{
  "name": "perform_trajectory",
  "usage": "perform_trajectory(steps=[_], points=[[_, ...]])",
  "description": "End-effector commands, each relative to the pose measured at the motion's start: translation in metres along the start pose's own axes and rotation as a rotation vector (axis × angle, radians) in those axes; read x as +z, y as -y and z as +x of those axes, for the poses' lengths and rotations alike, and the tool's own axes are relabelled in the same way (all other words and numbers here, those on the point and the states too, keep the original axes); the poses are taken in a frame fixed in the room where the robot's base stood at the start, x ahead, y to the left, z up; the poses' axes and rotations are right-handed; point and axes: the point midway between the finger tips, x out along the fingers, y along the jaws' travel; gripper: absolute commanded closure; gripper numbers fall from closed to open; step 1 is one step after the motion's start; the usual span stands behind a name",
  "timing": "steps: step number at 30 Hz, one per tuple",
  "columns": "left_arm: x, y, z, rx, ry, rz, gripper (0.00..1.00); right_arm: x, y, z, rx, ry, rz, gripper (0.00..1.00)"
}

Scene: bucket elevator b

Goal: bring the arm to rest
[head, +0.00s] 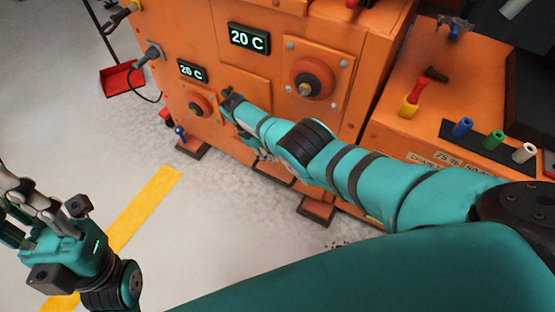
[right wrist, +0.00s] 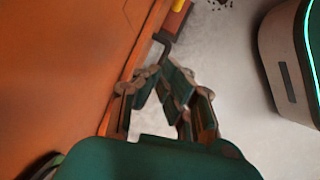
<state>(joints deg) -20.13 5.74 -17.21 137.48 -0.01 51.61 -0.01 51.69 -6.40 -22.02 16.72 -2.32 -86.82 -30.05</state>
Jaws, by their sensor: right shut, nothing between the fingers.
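My right arm reaches across the head view from the right, in front of the orange machine (head: 265,20). Its gripper (head: 264,155) is mostly hidden behind the arm there, low beside the machine. In the right wrist view the right gripper (right wrist: 168,78) is shut and empty, its fingers close to the orange wall (right wrist: 65,65). My left gripper (head: 45,220) is at the left edge of the head view, over the floor. Its fingertips are cut off by the frame, so I cannot tell whether it is open.
The machine has two "20 C" displays (head: 249,39) and round red knobs (head: 312,78). A red scoop-like thing (head: 122,79) is at upper left. An orange bench (head: 430,125) with coloured cylinders is at right. Open floor (head: 205,225) with a yellow stripe (head: 150,205) lies in front.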

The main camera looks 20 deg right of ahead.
Motion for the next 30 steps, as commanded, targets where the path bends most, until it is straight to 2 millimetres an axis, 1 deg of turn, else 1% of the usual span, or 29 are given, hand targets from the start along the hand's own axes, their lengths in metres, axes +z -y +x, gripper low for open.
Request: perform_trajectory(steps=[1,5,20,22,23,25,26,27,29,30], points=[[0.000,0.000,0.000,0.000,0.000,0.000,1.00,-0.001,0.000,-0.004,0.000,0.001,0.000,1.00],[0.000,0.000,0.000,0.000,0.001,0.000,1.00,-0.001,0.000,-0.007,0.000,0.001,0.000,1.00],[0.000,0.000,0.001,0.000,-0.002,0.000,1.00,-0.002,0.000,-0.007,0.001,-0.001,0.000,1.00],[-0.001,0.001,0.002,0.001,-0.005,0.001,1.00,-0.006,-0.001,-0.006,0.010,-0.023,0.002,1.00],[-0.001,0.001,0.002,0.000,-0.005,0.001,1.00,-0.011,-0.001,-0.004,0.020,-0.046,0.005,1.00],[-0.001,0.000,0.002,0.000,-0.004,0.001,1.00,-0.030,-0.003,-0.002,0.058,-0.140,0.017,1.00],[-0.001,0.000,0.001,0.000,-0.004,0.001,1.00,-0.042,-0.005,-0.002,0.082,-0.199,0.026,1.00],[-0.001,0.000,0.001,0.000,-0.003,0.001,1.00,-0.059,-0.007,-0.004,0.118,-0.293,0.040,1.00],[-0.001,0.000,0.001,0.000,-0.003,0.001,1.00,-0.086,-0.009,-0.012,0.180,-0.463,0.070,1.00],[0.000,0.000,0.001,0.000,-0.002,0.001,1.00,-0.103,-0.010,-0.024,0.222,-0.590,0.095,1.00]])
